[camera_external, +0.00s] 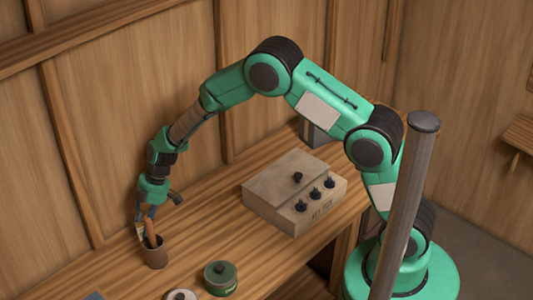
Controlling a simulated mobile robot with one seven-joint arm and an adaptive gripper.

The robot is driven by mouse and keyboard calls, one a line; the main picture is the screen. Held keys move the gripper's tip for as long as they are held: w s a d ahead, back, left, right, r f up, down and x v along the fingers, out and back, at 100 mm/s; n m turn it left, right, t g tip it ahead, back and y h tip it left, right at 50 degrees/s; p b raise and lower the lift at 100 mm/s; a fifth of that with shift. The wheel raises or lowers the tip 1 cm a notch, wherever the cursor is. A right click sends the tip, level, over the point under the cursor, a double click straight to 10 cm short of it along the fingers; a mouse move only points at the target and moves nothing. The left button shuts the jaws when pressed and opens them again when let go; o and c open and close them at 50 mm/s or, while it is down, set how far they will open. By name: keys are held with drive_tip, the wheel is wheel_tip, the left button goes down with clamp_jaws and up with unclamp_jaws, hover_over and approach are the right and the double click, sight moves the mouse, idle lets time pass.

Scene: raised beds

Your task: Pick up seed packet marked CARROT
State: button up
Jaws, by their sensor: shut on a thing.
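My gripper (147,215) points down over a brown cup (155,257) on the wooden bench at the left. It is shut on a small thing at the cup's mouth. An orange-brown piece (151,229) and a pale piece (140,232) show between the fingers and the rim. They are too small to tell which is held, or whether either is a seed packet. No CARROT marking is readable in this view.
A green tin (220,280) and a pale round thing (180,295) stand at the bench's front. A dark blue edge (93,296) shows at the bottom left. A box with black knobs (275,185) stands on the right. Wooden walls close off the back.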

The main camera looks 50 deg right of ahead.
drive_tip(key=shift+r, duration=0.6)
wheel_tip(320, 180, up, 2)
drive_tip(key=shift+w+r, duration=0.1)
drive_tip(key=s+d, duration=0.2)
drive_tip(key=s, duration=0.3)
drive_tip(key=s+d+r, duration=0.1)
drive_tip(key=s+d, duration=0.1)
drive_tip(key=s, duration=0.2)
drive_tip(key=s+d, duration=0.2)
drive_tip(key=s, duration=0.3)
drive_tip(key=shift+s+d+r, duration=0.25)
drive_tip(key=shift+s, duration=0.1)
